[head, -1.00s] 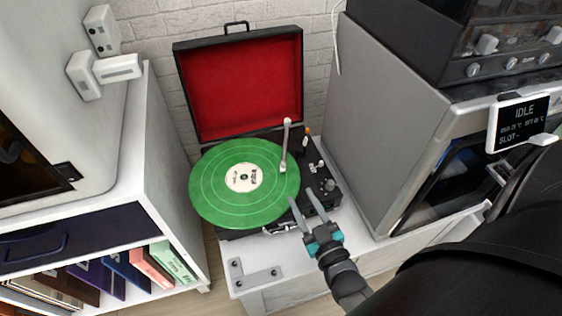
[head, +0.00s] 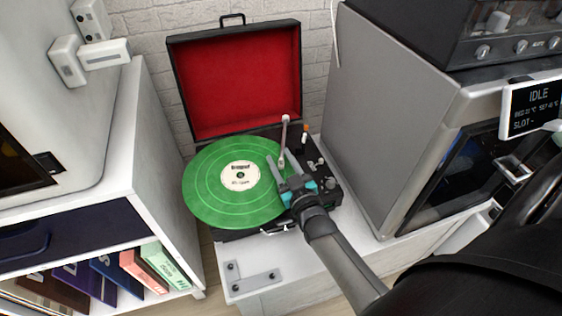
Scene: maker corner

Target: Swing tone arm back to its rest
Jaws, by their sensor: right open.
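The record player (head: 322,190) stands open on a white cabinet, its red-lined lid (head: 240,80) raised. A green record (head: 213,190) lies on its platter. The pale tone arm (head: 284,132) runs from its pivot at the back right toward me, its head end over the record's right part. My right gripper (head: 284,157) is open above the player's right front. Its fingers point away from me, one on each side of the tone arm's head end in the picture; I cannot tell whether they touch it. The gripper body hides part of the deck. My left gripper is out of view.
A small orange-tipped item (head: 305,132) stands right of the tone arm. A large grey machine (head: 385,110) rises close on the right. A white shelf (head: 150,170) with books stands on the left. A grey bracket (head: 252,281) lies on the cabinet front.

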